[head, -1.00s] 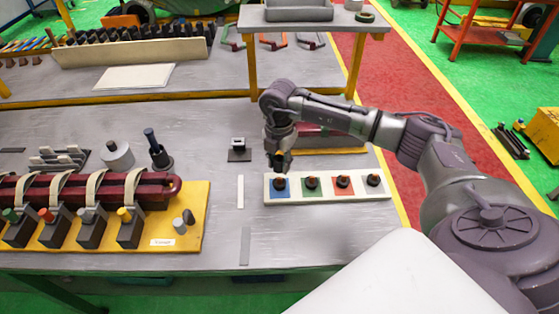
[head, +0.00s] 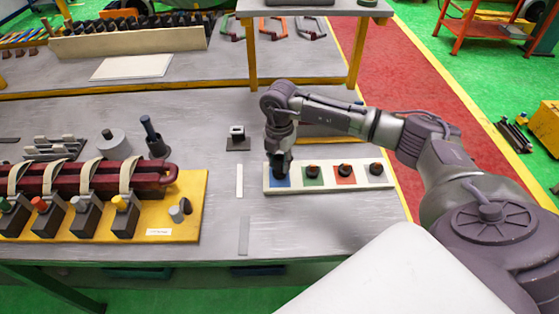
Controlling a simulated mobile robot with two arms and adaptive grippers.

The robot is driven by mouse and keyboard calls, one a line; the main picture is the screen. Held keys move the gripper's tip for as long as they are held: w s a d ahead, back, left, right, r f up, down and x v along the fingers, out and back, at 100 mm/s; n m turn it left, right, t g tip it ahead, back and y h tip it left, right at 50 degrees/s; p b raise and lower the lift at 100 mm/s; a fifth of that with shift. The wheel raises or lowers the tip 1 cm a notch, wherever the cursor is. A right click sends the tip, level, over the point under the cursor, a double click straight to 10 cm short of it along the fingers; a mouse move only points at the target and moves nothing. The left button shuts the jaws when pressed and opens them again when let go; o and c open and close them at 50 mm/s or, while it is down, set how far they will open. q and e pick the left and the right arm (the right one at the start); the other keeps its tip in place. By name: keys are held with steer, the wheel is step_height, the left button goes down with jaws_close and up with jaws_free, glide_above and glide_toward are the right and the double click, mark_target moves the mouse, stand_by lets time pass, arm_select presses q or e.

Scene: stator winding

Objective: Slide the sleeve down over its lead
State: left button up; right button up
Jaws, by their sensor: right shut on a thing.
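My right gripper (head: 281,172) points down at the blue square at the left end of a white tray (head: 330,187). It is shut on the dark sleeve there, which its fingers mostly hide. Similar dark sleeves sit on the green (head: 312,171), red (head: 345,170) and grey (head: 376,168) squares. At the left, a dark red wound bar (head: 80,180) lies on a yellow board (head: 185,215). Leads with green, red, white and yellow (head: 121,203) tops stand in dark blocks along its front. My left gripper is out of view.
A grey cylinder (head: 112,143) and a dark post on a round base (head: 152,137) stand behind the bar. A small dark stand (head: 237,138) is left of my right arm. The bench between the yellow board and the tray is mostly clear.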

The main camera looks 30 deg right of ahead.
steer(key=o, duration=0.9)
steer(key=shift+r, duration=0.25)
step_height(320, 180, up, 12)
steer(key=shift+f, duration=0.25)
steer(key=shift+f, duration=0.1)
